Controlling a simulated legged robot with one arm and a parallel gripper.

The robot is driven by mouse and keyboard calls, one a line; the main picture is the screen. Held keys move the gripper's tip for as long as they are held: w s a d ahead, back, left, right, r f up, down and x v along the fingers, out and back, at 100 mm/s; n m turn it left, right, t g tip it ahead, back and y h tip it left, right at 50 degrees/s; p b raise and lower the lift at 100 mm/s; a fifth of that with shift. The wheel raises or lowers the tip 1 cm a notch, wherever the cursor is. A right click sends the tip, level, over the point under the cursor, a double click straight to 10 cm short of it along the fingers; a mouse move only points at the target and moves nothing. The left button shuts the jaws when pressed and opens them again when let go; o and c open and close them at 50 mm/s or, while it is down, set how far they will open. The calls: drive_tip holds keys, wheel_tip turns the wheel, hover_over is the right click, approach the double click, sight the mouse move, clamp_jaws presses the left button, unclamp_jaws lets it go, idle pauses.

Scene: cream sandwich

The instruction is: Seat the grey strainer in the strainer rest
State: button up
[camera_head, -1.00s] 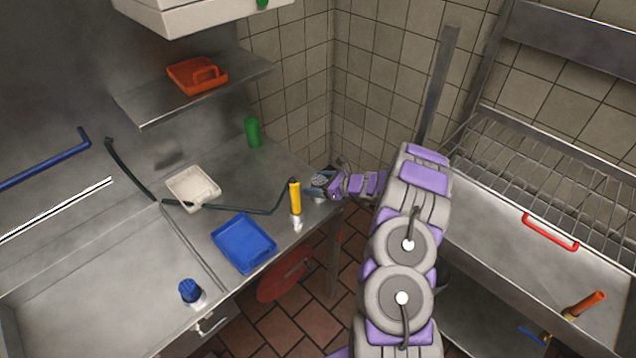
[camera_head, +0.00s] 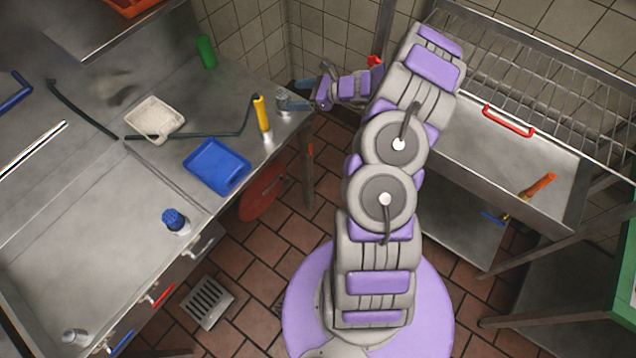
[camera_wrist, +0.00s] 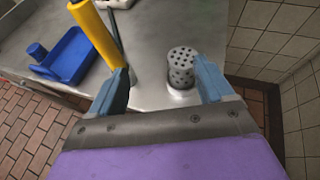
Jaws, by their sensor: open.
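The grey strainer (camera_wrist: 181,66), a cylinder with dark holes, stands upright near the counter's right end. It also shows small in the head view (camera_head: 282,98). It is at a round metal base on the counter; I cannot tell whether this is the strainer rest or how deep the strainer sits. My gripper (camera_wrist: 163,68) is open, its two blue fingers on either side of the strainer's line in the wrist view. The strainer appears nearer the right finger and just beyond the tips. In the head view my gripper (camera_head: 301,93) is just right of the strainer.
A yellow cylinder (camera_head: 262,114) stands close left of the strainer, near my left finger. A blue tray (camera_head: 217,166), white tray (camera_head: 155,120) and green cylinder (camera_head: 206,52) are also on the counter (camera_head: 190,95). Tiled walls stand behind. A red-handled basin (camera_head: 520,160) is at right.

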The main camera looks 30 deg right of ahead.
drive_tip(key=s+a+r+n+g+y, duration=0.1)
drive_tip(key=s+a+r+n+g, duration=0.3)
drive_tip(key=a, duration=0.3)
drive_tip(key=s+a+r+n+g, duration=0.1)
drive_tip(key=s+a+r+n, duration=0.1)
drive_tip(key=a+r+n, duration=0.35)
drive_tip(key=s+a+r+n+g+y, duration=0.1)
drive_tip(key=s+a+r+n+g, duration=0.3)
drive_tip(key=a, duration=0.5)
drive_tip(key=s+a+r+n+g+h, duration=0.1)
drive_tip(key=s+a+r+n, duration=0.15)
drive_tip(key=s, duration=0.35)
drive_tip(key=s+a+r+n+g+h, duration=0.1)
drive_tip(key=s+a+r+n, duration=0.15)
drive_tip(key=s+a, duration=0.2)
drive_tip(key=s+d+n+h, duration=0.3)
drive_tip(key=s+n+h, duration=0.1)
drive_tip(key=s, duration=0.6)
drive_tip(key=s+d+r+n+g+h, duration=0.1)
drive_tip(key=s+d+n+h, duration=0.3)
drive_tip(key=s, duration=0.7)
drive_tip(key=shift+s+d+r+n+h, duration=0.15)
drive_tip(key=shift+d+r+n+h, duration=0.15)
drive_tip(key=shift+n+h, duration=0.15)
drive_tip(key=shift+f, duration=0.1)
drive_tip(key=shift+c, duration=0.2)
